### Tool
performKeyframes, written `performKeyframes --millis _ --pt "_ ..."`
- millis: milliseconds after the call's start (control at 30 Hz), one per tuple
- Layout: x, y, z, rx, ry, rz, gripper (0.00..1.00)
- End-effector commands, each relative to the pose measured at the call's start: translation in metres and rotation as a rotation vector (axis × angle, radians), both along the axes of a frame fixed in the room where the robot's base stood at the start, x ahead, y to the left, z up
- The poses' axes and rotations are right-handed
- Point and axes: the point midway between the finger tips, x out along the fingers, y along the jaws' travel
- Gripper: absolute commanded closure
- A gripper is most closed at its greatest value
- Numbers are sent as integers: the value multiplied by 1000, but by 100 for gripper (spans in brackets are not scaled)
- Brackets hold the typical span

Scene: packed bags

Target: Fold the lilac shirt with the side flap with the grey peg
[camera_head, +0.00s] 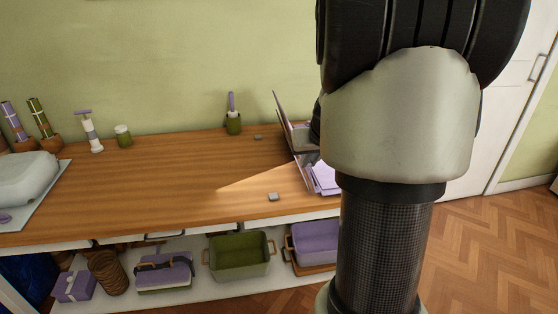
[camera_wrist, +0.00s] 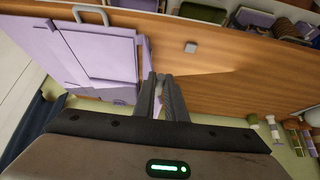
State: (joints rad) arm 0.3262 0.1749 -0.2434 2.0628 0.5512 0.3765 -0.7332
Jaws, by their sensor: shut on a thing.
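The lilac shirt (camera_wrist: 95,50) lies spread on the folding board at the left of the wrist view; a lilac part (camera_head: 323,178) shows beside my arm in the head view. A side flap (camera_head: 283,115) of the board stands tilted up from the table in the head view. Its pale edge (camera_wrist: 146,62) is beside my fingertips in the wrist view. My gripper (camera_wrist: 162,77) is shut, its fingers close together at this edge. The small grey peg between the fingertips is mostly hidden. In the head view my arm hides the gripper and much of the board.
A grey bag (camera_head: 25,178) is at far left. A green bin (camera_head: 240,257) and a lilac bin (camera_head: 315,243) sit below.

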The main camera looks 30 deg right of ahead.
Motion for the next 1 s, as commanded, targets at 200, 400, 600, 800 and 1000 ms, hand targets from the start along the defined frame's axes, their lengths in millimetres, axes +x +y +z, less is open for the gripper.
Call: performKeyframes --millis 200,400,600,800,1000 --pt "-4 -18 3 -2 -4 -2 95" --pt "-8 -31 10 -1 -2 0 95" --pt "-9 -32 11 -1 -1 1 95" --pt "-11 -41 8 -2 -3 -2 95" --pt "-17 -62 11 -1 -3 -1 95"
